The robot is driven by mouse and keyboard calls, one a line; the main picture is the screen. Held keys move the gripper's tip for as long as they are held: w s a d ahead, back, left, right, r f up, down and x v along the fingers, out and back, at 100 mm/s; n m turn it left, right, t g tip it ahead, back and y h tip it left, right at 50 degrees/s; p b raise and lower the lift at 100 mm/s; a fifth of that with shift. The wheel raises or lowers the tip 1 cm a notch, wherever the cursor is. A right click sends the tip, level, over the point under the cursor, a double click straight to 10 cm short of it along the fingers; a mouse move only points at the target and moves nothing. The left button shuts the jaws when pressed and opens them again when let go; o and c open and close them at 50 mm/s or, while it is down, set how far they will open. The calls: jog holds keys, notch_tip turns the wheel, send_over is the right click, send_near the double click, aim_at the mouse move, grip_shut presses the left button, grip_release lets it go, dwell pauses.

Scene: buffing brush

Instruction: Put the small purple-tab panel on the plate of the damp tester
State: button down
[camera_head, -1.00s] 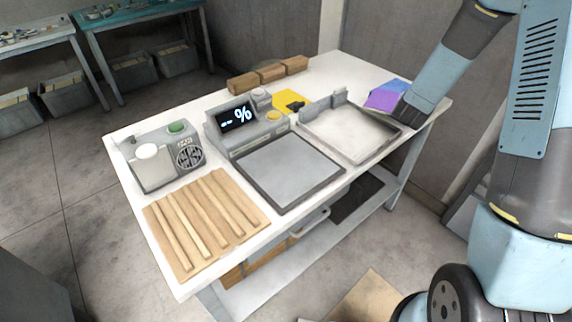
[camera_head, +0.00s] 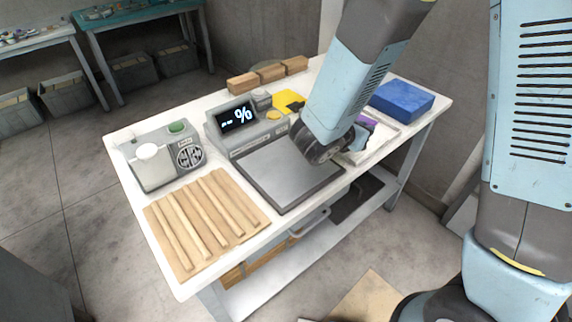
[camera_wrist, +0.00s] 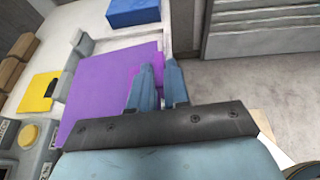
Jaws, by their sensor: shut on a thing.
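The purple panel (camera_wrist: 100,85) is held by my gripper (camera_wrist: 157,70) in the wrist view. One finger lies over its purple face, the other along its right side. In the head view only a bit of purple (camera_head: 367,121) shows beside my wrist, above the shallow tray, with my gripper (camera_head: 358,138) partly hidden. The damp tester (camera_head: 243,128) has a lit "-- %" display. Its grey plate (camera_head: 285,172) is bare where visible, and my wrist covers its upper right corner. The panel is to the right of the plate, apart from it.
A blue block (camera_head: 402,100) stands at the table's right end. A shallow white tray (camera_head: 382,150) is under my gripper. A grey machine (camera_head: 160,160) and a slatted wooden rack (camera_head: 205,220) are on the left. Brown blocks (camera_head: 268,74) and a yellow pad (camera_head: 288,101) are at the back.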

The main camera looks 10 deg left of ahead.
jog(key=s+a+m, duration=0.1)
jog(key=s+a, duration=0.2)
jog(key=s, duration=0.6)
jog(key=s+a, duration=0.4)
jog(key=s, duration=0.5)
send_over(299, 183)
jog(key=s, duration=0.1)
jog(key=f, duration=0.7)
jog(key=shift+d+f, duration=0.3)
jog(key=shift+d, duration=0.1)
jog(key=shift+w+a+f, duration=0.35)
jog(key=shift+w+f, duration=0.1)
jog(key=shift+f, duration=0.3)
jog(key=shift+w+a+f, duration=0.1)
jog(key=shift+f, duration=1.5)
jog(key=shift+f, duration=0.1)
